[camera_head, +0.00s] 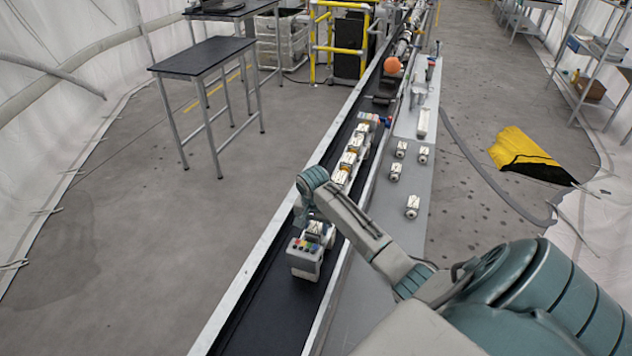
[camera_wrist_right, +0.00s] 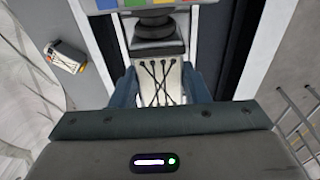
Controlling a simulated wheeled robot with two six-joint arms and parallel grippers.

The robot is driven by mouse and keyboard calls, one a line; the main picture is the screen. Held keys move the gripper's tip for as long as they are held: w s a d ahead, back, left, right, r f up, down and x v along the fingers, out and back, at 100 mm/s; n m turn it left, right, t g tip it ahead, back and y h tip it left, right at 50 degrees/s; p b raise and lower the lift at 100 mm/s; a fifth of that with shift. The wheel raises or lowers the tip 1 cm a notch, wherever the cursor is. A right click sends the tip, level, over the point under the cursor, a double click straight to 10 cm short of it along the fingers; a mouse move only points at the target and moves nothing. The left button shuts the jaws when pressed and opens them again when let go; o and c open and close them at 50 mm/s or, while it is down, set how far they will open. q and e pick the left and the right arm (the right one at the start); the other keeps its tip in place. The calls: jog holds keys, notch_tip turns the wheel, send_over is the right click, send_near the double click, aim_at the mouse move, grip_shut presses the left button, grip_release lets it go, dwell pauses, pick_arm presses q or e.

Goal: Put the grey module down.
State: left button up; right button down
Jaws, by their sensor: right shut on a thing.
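My right gripper (camera_head: 314,226) is over the black conveyor belt, low at the near end of the row. In the right wrist view its blue-grey fingers (camera_wrist_right: 160,90) are shut on a pale grey module (camera_wrist_right: 160,80) with crossing black cords on its face. In the head view the held module (camera_head: 318,231) is partly hidden by the gripper. It is close to a light grey block with coloured squares (camera_head: 304,257); whether they touch I cannot tell. The block's edge also shows at the top of the right wrist view (camera_wrist_right: 150,4), by a dark round knob. My left gripper is not in view.
Several modules stand in a row (camera_head: 350,160) farther along the belt (camera_head: 270,318). Several loose modules (camera_head: 412,206) stand on the grey ledge (camera_head: 424,178) to the right, with an orange ball (camera_head: 393,65) farther back. The belt's near end is clear.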

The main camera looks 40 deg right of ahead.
aim_at(315, 228)
jog(key=c, duration=0.8)
grip_release()
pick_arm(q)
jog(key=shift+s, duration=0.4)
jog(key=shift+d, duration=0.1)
pick_arm(e)
jog(key=shift+r, duration=0.25)
jog(key=r+b, duration=0.1)
jog(key=r, duration=0.1)
jog(key=r+b, duration=0.1)
jog(key=r, duration=0.1)
jog(key=r+b, duration=0.1)
jog(key=r, duration=0.1)
jog(key=shift+s+a+r, duration=0.15)
jog(key=shift+a+r, duration=0.1)
jog(key=shift+a, duration=0.15)
notch_tip(315, 228, up, 2)
jog(key=shift+a+r+b, duration=0.1)
jog(key=shift+b, duration=0.3)
pick_arm(q)
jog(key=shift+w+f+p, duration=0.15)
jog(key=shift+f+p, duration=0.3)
jog(key=shift+p, duration=1.05)
pick_arm(e)
jog(key=shift+s+a+r, duration=0.1)
jog(key=shift+s+r, duration=0.05)
jog(key=shift+r, duration=0.6)
jog(key=shift+s+a+r, duration=0.1)
jog(key=shift+r, duration=0.6)
jog(key=shift+w, duration=0.1)
